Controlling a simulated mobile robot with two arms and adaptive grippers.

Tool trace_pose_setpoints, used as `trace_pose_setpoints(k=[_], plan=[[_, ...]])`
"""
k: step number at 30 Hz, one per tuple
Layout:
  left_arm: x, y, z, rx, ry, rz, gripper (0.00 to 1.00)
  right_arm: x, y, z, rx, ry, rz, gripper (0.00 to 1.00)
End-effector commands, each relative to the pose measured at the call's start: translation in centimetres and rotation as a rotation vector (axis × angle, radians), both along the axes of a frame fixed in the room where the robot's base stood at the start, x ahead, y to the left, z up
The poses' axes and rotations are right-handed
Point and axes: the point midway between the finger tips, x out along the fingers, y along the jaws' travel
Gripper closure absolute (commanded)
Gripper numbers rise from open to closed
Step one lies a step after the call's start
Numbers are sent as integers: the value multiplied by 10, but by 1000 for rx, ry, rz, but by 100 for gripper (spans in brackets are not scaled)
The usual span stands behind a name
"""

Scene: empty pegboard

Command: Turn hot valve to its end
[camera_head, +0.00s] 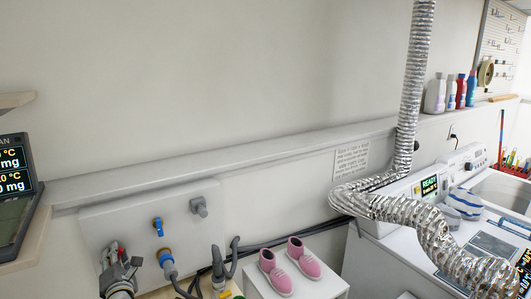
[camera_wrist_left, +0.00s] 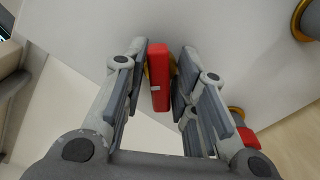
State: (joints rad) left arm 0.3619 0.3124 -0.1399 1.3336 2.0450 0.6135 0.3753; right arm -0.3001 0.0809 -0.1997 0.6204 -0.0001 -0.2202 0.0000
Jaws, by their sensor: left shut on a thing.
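The hot valve's red handle (camera_wrist_left: 158,78) stands between the two fingers of my left gripper (camera_wrist_left: 159,80) in the left wrist view. The gripper is shut on it, and a little brass shows behind. In the head view my left gripper (camera_head: 120,268) is at the lower left, in front of the pale wall box (camera_head: 120,220). It covers most of the red handle. Two dark grey prongs (camera_head: 223,265) stand at the lower middle. I cannot tell whether they are my right gripper.
A blue-handled tap (camera_head: 157,227) and a grey fitting (camera_head: 199,207) are on the box, to the right. Dark hoses (camera_head: 270,243) run right behind pink shoes (camera_head: 289,266). A silver duct (camera_head: 400,208) crosses the right side.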

Motion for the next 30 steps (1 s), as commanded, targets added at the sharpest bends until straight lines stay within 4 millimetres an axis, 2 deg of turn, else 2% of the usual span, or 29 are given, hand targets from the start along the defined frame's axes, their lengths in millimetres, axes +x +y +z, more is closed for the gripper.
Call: trace_pose_setpoints(k=[24, 30], plan=[[0, -1, 1, 202, 126, -2, 88, 0, 0, 31, 1, 0, 0, 29], [0, -1, -1, 227, 142, -2, 88, 0, 1, 33, 1, 0, 0, 29]])
